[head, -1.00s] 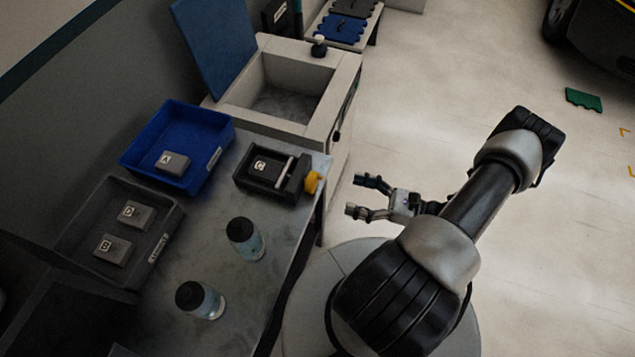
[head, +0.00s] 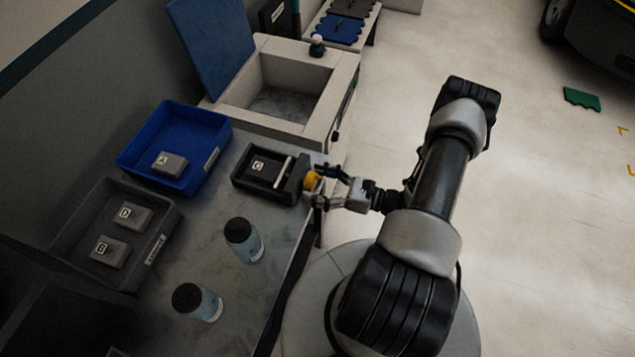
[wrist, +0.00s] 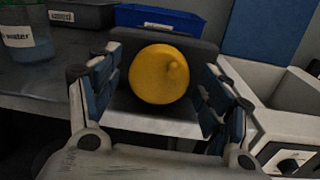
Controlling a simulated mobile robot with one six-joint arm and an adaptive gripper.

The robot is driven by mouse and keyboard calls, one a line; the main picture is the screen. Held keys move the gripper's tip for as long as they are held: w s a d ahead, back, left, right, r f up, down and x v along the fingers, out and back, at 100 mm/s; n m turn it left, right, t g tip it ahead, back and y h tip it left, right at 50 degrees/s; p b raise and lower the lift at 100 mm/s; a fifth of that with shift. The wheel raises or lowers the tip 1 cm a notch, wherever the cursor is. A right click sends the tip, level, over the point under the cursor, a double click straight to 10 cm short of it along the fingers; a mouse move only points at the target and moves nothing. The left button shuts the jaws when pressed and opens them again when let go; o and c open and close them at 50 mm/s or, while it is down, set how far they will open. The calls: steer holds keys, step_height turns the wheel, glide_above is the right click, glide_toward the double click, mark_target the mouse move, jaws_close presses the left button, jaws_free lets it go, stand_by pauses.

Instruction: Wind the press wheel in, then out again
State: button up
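The press (head: 274,175) is a dark frame on the grey bench, with a grey block marked C (head: 258,166) inside it and a pale bar across it. Its yellow wheel (head: 312,180) sits on the side facing my arm. The wheel fills the middle of the wrist view (wrist: 160,75), with a small knob at its upper right. My gripper (head: 316,186) is open, with one finger on each side of the wheel. In the wrist view a gap shows between the wheel and each finger, so it appears not to be gripped.
A blue bin (head: 213,158) holds block A (head: 170,163). A dark bin (head: 168,222) holds blocks D (head: 129,216) and B (head: 109,252). Two jars (head: 243,240) (head: 197,302) stand on the bench in front. A white open-topped box (head: 345,75) stands beyond the press.

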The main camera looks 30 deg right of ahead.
steer(key=c, duration=1)
steer(key=shift+m, duration=0.8)
steer(key=o, duration=1.1)
steer(key=shift+c, duration=0.2)
steer(key=v, duration=1.2)
steer(key=shift+f, duration=0.1)
